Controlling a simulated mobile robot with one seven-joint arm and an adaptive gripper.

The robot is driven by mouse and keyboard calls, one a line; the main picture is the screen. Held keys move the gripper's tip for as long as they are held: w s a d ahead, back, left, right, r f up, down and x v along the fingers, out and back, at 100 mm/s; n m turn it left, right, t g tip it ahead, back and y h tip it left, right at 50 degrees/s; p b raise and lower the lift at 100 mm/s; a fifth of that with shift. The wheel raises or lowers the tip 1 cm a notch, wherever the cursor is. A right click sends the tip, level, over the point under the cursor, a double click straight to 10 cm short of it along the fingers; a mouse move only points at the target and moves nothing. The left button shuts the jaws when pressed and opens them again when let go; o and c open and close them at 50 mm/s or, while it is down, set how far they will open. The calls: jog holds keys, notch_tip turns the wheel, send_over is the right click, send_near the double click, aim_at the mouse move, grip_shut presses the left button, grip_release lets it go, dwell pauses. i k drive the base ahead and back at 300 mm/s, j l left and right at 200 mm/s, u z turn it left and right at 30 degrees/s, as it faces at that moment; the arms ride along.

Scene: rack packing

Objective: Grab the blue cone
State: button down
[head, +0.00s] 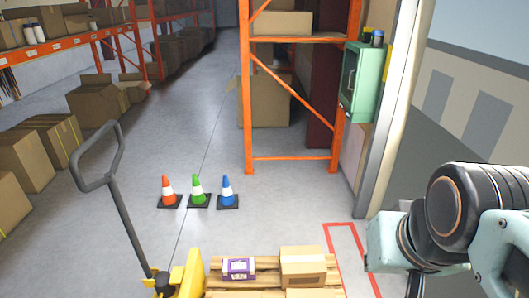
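The blue cone (227,190) stands upright on the grey floor in the head view, with a white band around its middle and a dark square base. It is the rightmost of three cones in a row. A green cone (198,190) stands close on its left, and an orange cone (168,190) is at the left end. My arm shows at the lower right, well to the right of the cones and nearer to the camera. My gripper is outside the picture.
A wooden pallet (228,283) with a purple-and-white box (239,268) and cardboard boxes is in front of the cones. A yellow pallet jack (185,277) stands left of it. An orange rack (247,100) stands behind. Boxes line the left; the central aisle is clear.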

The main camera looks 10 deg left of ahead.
aim_at(227, 199)
jog(key=u, duration=0.85)
jog(key=i+j+u, duration=0.1)
jog(key=j, duration=0.25)
jog(key=j+u, duration=0.1)
jog(key=j, duration=0.2)
jog(key=i+j+u, duration=0.2)
jog(key=j+u, duration=0.2)
jog(key=i+j+u, duration=0.65)
jog(key=j+u, duration=0.15)
jog(key=i+j+u, duration=0.25)
jog(key=i, duration=0.2)
jog(key=i+j+u, duration=0.25)
jog(key=i, duration=0.2)
jog(key=i+z, duration=0.35)
jog(key=i, duration=0.15)
jog(key=i+j+z, duration=0.1)
jog(key=i+z, duration=0.2)
jog(key=i, duration=0.15)
jog(key=i+l+z, duration=0.1)
jog(key=i+z, duration=0.8)
jog(key=k+j, duration=0.05)
